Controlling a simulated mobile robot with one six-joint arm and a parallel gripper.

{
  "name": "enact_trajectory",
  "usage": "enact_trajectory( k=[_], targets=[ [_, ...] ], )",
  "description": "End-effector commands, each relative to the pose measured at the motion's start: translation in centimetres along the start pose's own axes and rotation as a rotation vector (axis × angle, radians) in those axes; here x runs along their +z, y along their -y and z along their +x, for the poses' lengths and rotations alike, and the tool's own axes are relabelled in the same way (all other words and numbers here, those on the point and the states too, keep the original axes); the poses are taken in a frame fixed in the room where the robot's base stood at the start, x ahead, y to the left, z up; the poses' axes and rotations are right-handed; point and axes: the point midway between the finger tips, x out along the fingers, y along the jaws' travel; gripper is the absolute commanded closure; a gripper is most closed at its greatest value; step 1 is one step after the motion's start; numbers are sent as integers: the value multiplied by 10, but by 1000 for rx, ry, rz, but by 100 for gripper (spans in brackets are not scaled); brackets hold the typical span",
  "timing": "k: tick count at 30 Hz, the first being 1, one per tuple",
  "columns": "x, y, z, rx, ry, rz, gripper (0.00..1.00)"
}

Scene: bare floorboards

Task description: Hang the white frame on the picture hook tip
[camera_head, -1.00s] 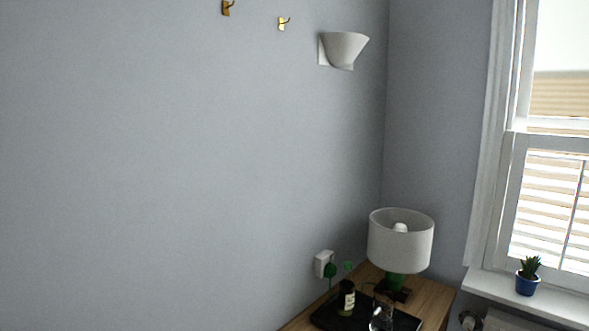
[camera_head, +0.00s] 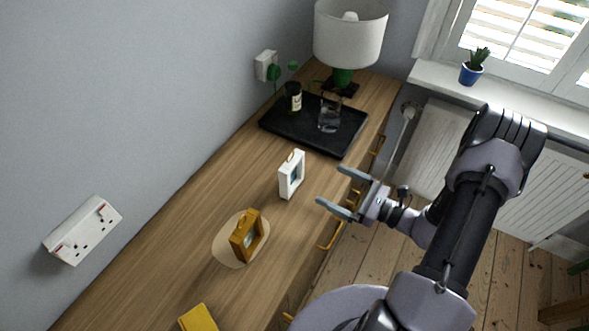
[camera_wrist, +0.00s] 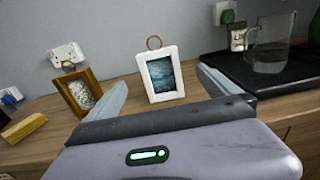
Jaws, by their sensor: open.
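The white frame (camera_head: 291,174) stands upright on the wooden sideboard, with a ring at its top. In the wrist view the white frame (camera_wrist: 161,74) shows a dark blue picture and stands beyond and between my fingers, not touched by them. My gripper (camera_head: 327,189) is open and empty, in front of the sideboard's edge and to the right of the frame; its fingers also show in the wrist view (camera_wrist: 163,92). The picture hooks are out of view now.
A wooden-brown frame (camera_head: 247,236) stands on a round mat (camera_head: 226,252) nearer me. A yellow block (camera_head: 198,319) lies in front.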

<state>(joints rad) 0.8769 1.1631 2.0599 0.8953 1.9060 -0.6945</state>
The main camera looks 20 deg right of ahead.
Motion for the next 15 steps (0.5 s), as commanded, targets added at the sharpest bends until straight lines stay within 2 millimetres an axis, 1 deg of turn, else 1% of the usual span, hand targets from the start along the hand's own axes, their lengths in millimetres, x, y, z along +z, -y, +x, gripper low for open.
enact_trajectory(
  k=[1,6,9,13,15],
  targets=[
    [-3,-2,15,8,0,-1,0],
    [-3,-2,62,9,-1,-1,0],
    [-1,-2,79,7,-1,-1,0],
    [0,-2,90,7,-1,-1,0],
    [2,-3,102,9,-1,-2,0]
  ],
)
